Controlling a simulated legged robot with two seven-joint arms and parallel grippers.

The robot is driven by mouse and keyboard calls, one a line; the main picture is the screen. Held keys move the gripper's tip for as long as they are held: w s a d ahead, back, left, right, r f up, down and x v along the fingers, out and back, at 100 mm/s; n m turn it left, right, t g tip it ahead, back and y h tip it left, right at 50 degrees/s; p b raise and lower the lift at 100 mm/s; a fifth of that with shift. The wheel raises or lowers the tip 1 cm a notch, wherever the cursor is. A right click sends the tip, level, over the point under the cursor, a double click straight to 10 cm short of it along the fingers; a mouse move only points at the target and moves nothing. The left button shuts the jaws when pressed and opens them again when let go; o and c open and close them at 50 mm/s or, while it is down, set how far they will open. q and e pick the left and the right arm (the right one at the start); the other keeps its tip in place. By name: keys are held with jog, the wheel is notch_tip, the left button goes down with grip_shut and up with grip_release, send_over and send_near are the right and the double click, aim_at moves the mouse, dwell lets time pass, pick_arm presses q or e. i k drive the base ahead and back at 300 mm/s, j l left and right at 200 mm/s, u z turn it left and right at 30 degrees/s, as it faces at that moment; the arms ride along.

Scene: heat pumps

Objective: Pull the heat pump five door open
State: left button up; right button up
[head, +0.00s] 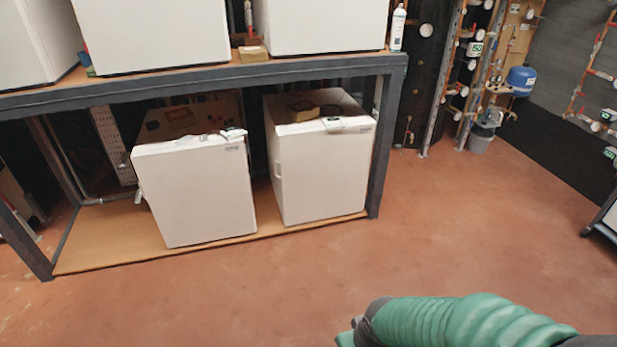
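White box-shaped heat pumps stand on a dark metal rack. Two are on the lower shelf: the left one (200,190) is turned a little and the right one (325,170) stands near the rack's right post. Parts of several more show on the upper shelf, such as the middle one (155,32) and the right one (325,20). No number is readable, so I cannot tell which is heat pump five. All visible front panels look shut. A green ribbed sleeve of my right arm comes in at the bottom right. Neither gripper's fingertips show.
The rack's right post (385,150) and front beam (200,85) frame the lower shelf (110,245). The reddish floor (480,230) is clear in front. Pipes, a blue tank (521,80) and a grey bucket (480,140) are at the back right.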

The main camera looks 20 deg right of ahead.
aim_at(325, 175)
jog(key=i, duration=1.45)
jog(key=i+j, duration=0.1)
jog(key=i, duration=1.35)
jog(key=l+z, duration=0.05)
